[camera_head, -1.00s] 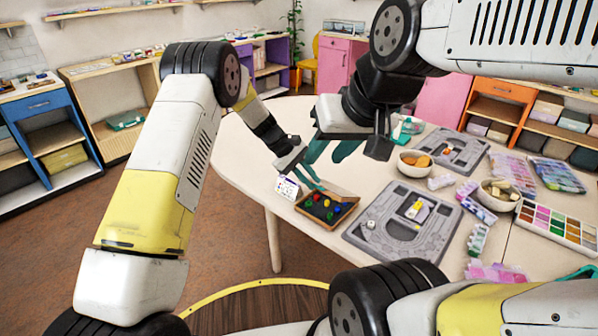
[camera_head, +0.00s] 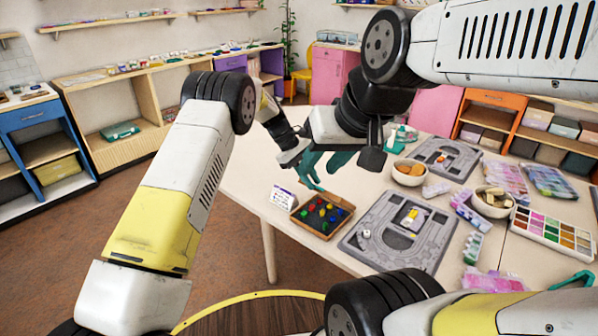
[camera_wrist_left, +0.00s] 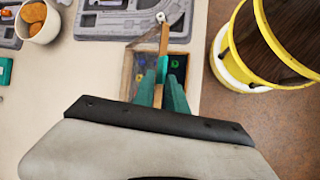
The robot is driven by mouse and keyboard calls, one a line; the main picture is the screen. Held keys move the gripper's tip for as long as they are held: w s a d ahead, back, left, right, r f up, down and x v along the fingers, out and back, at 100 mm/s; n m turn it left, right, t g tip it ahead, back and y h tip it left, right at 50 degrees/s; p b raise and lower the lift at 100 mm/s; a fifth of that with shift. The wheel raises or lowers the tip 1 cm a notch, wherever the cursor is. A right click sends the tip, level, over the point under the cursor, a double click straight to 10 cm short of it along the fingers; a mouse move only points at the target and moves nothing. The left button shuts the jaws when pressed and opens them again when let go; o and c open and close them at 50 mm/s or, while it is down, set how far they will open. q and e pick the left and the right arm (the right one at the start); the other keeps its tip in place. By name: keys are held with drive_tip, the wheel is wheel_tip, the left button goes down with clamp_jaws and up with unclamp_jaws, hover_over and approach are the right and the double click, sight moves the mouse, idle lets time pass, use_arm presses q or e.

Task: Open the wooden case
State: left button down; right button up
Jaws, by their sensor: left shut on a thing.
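The wooden case (camera_head: 295,214) lies on the table in the head view, its dark inside showing red, green, blue and yellow beads. Its lid (camera_head: 335,199) is raised along the far side. In the left wrist view the lid (camera_wrist_left: 164,38) stands nearly edge-on across the case (camera_wrist_left: 186,53). My left gripper (camera_head: 312,183) is shut on the lid; its green fingers (camera_wrist_left: 163,78) sit on either side of it and hide part of the case.
A white label card (camera_head: 283,198) stands left of the case. A grey board (camera_head: 375,235) lies close on its right. Bowls (camera_head: 410,172) and a paint palette (camera_head: 553,232) stand farther right. The table's left edge is near the case.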

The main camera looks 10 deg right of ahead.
use_arm(q)
drive_tip(key=shift+d, duration=0.1)
drive_tip(key=shift+w+d+r+g+y, duration=0.25)
drive_tip(key=shift+w+d+r, duration=0.1)
drive_tip(key=shift+w+d, duration=0.15)
drive_tip(key=shift+w+d+r+g+y, duration=0.3)
drive_tip(key=shift+w+d, duration=0.1)
drive_tip(key=shift+d, duration=0.1)
drive_tip(key=shift+d+r+n+y, duration=0.15)
drive_tip(key=shift+r+n+y, duration=0.05)
drive_tip(key=shift+n+y, duration=0.1)
